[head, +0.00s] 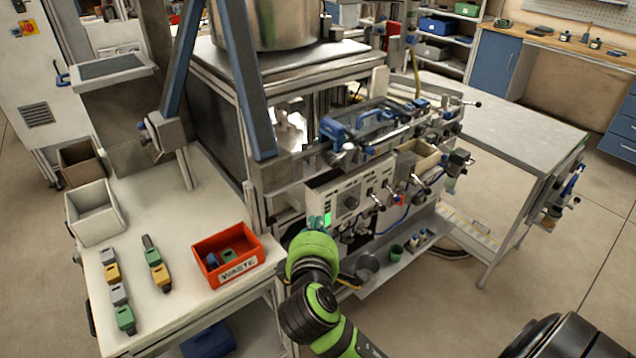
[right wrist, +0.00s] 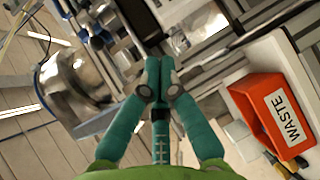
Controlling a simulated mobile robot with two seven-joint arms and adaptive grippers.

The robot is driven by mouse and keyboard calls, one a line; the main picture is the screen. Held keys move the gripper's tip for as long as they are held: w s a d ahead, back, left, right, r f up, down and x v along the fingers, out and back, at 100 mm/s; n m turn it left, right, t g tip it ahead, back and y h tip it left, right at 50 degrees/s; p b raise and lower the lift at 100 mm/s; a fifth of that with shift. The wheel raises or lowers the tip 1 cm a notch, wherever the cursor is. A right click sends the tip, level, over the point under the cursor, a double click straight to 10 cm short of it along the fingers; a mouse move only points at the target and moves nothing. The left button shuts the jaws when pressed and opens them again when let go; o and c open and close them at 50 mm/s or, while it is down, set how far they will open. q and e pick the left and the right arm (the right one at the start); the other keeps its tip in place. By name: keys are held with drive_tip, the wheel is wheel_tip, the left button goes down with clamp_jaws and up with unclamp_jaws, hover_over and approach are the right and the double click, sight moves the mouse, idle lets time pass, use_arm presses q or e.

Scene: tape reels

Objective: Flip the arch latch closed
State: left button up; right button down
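I cannot pick out the arch latch for certain. A blue clamp-like frame (head: 345,128) sits on top of the machine's front rail, and it may be the latch. My right gripper (head: 319,222) is in front of the machine's white control panel (head: 350,197), below and left of the blue frame. In the right wrist view the teal fingers of my right gripper (right wrist: 160,72) are together at the tips, with nothing visible between them. My left gripper is not in view.
A red WASTE bin (head: 227,257) stands on the left bench (head: 185,315), close left of my right arm. A white bin (head: 95,213) and several coloured blocks are there too. A tray shelf (head: 395,258) holds small cups. The grey table (head: 515,130) at right is clear.

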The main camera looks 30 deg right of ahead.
sight(342, 155)
wheel_tip(342, 155, up, 6)
drive_tip(key=n+t+h, duration=0.1)
drive_tip(key=shift+w+d+t+h, duration=0.15)
drive_tip(key=shift+w+t+h, duration=0.15)
drive_tip(key=shift+w+h, duration=0.1)
drive_tip(key=p+x, duration=0.3)
drive_tip(key=x, duration=0.6)
drive_tip(key=shift+w+d+r, duration=0.1)
drive_tip(key=shift+w+d, duration=0.25)
drive_tip(key=shift+w, duration=0.05)
